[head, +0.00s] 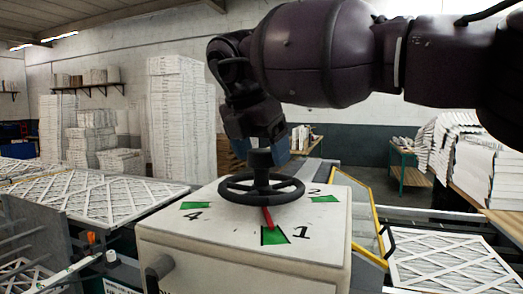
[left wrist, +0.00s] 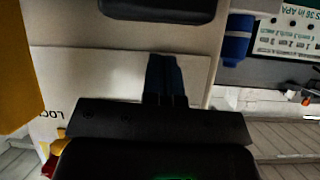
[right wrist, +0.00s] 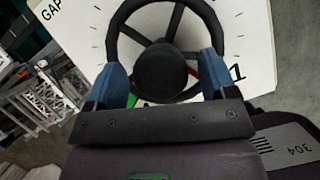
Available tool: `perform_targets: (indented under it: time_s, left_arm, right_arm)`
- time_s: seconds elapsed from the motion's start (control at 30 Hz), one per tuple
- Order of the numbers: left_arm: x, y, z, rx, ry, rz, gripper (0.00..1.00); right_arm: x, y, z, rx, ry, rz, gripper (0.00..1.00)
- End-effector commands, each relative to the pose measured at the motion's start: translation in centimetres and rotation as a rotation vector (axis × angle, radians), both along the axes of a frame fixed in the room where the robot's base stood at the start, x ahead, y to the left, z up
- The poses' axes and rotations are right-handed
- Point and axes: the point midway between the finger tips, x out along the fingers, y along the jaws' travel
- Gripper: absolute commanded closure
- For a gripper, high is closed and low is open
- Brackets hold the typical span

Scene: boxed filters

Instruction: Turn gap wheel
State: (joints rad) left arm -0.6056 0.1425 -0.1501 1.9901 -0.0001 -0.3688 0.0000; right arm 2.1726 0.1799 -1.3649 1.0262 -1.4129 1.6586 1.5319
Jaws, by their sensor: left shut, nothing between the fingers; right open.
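The gap wheel (head: 262,190) is a black spoked handwheel with a raised centre knob (head: 260,158) on top of a white box (head: 190,232). A red pointer (head: 267,217) under it points at the green mark beside the number 1. My right gripper (head: 277,143) is above the wheel, at the knob. In the right wrist view its blue fingers (right wrist: 163,72) are open, one on each side of the knob (right wrist: 160,68); contact cannot be told. My left gripper (left wrist: 165,62) shows only in the left wrist view, shut and empty, before a pale panel.
Framed filters lie on the left (head: 90,195) and on the right (head: 450,262). A yellow-edged guard (head: 370,215) stands right of the box. Stacks of white filters (head: 180,110) stand behind. A blue cylinder (left wrist: 237,40) shows in the left wrist view.

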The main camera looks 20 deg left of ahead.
Motion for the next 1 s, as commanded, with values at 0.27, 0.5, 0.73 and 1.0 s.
perform_targets:
  time_s: [0.27, 0.5, 0.73, 1.0]
  left_arm:
    - [0.2, 0.0, 2.4, 0.0, -0.007, 0.0, 1.0]
    - [0.0, 0.0, 4.0, 0.0, -0.005, 0.0, 1.0]
    - [-0.5, 0.1, 3.9, 0.0, 0.012, 0.002, 1.0]
    - [-0.8, 0.2, 3.3, 0.0, 0.024, 0.005, 1.0]
  right_arm:
    - [-1.3, 0.3, 3.6, 0.001, -0.001, 0.0, 0.22]
    - [-2.9, 0.7, 7.7, 0.001, -0.001, -0.001, 0.22]
    - [-3.8, 1.0, 9.6, 0.002, -0.002, 0.0, 0.22]
    - [-3.8, 1.0, 9.6, 0.001, -0.001, -0.001, 0.22]
